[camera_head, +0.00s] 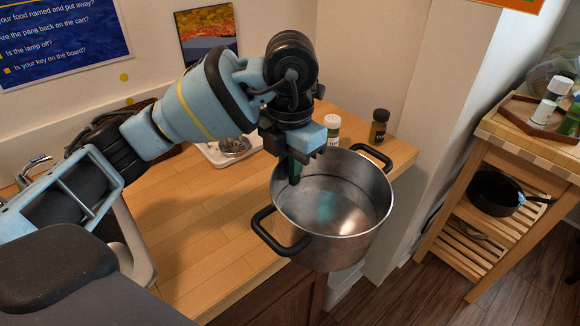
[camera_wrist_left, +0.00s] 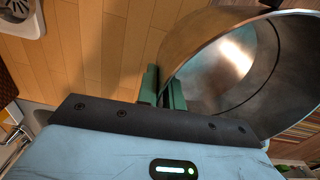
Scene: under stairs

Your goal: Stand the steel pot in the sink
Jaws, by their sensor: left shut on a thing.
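The steel pot (camera_head: 335,247) has two black handles and is empty. It is upright or nearly so at the counter's right front part, and its lower part reaches past the front edge. I cannot tell whether its base touches the wood. My left gripper (camera_head: 294,172) is shut on the pot's rim at the rear left side, pointing down. In the left wrist view the green fingers (camera_wrist_left: 162,92) pinch the wall of the pot (camera_wrist_left: 262,82). The sink (camera_head: 137,247) is at the left, mostly hidden behind my left arm. My right gripper is not in view.
The wooden counter (camera_head: 200,225) is clear between sink and pot. A white-lidded jar (camera_head: 332,130) and a dark bottle (camera_head: 379,126) stand behind the pot. A white tray (camera_head: 215,155) lies behind my arm. A wooden cart (camera_head: 470,185) holding a black pan (camera_head: 492,192) stands at the right.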

